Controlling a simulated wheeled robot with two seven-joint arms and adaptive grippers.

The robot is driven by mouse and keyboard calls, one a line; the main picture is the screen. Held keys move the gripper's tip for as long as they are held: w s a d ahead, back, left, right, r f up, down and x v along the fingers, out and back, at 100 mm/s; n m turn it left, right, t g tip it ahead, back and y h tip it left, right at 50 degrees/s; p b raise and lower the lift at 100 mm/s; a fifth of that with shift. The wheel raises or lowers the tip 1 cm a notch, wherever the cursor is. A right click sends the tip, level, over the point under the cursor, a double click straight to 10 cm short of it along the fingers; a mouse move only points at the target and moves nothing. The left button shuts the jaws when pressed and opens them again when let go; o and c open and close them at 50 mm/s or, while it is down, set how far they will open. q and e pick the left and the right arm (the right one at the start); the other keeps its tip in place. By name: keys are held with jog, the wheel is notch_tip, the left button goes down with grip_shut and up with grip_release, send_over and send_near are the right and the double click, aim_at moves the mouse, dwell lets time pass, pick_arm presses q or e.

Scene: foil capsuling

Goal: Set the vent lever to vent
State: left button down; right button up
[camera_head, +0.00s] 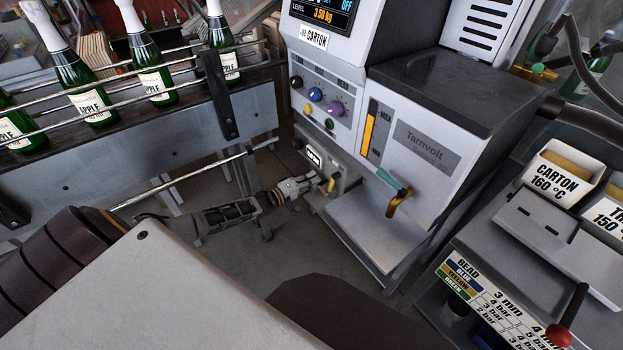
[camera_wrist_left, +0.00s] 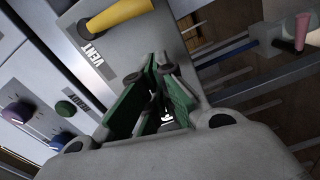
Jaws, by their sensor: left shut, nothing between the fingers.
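The vent lever (camera_wrist_left: 122,15) has a yellow handle and shows at the top of the left wrist view, on a grey plate beside a label (camera_wrist_left: 92,55) reading VENT. In the head view the lever (camera_head: 331,184) is small, on the low grey box at the machine's front. I cannot tell whether it is set to vent. My left gripper (camera_head: 311,184) is shut and empty, close beside the lever in the head view. In the wrist view its green-padded fingers (camera_wrist_left: 160,78) are below the handle and seem apart from it. My right gripper is out of view.
The Tarnvolt machine (camera_head: 427,140) fills the centre, with a teal-handled brass tap (camera_head: 400,203) right of the lever. Knobs (camera_head: 315,94) sit above it. A conveyor with green bottles (camera_head: 155,82) stands left. A red-knobbed lever (camera_head: 558,335) is at lower right.

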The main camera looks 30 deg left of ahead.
pick_arm(q)
jog(key=p+v, duration=0.1)
jog(key=v, duration=0.9)
jog(key=shift+p, duration=0.4)
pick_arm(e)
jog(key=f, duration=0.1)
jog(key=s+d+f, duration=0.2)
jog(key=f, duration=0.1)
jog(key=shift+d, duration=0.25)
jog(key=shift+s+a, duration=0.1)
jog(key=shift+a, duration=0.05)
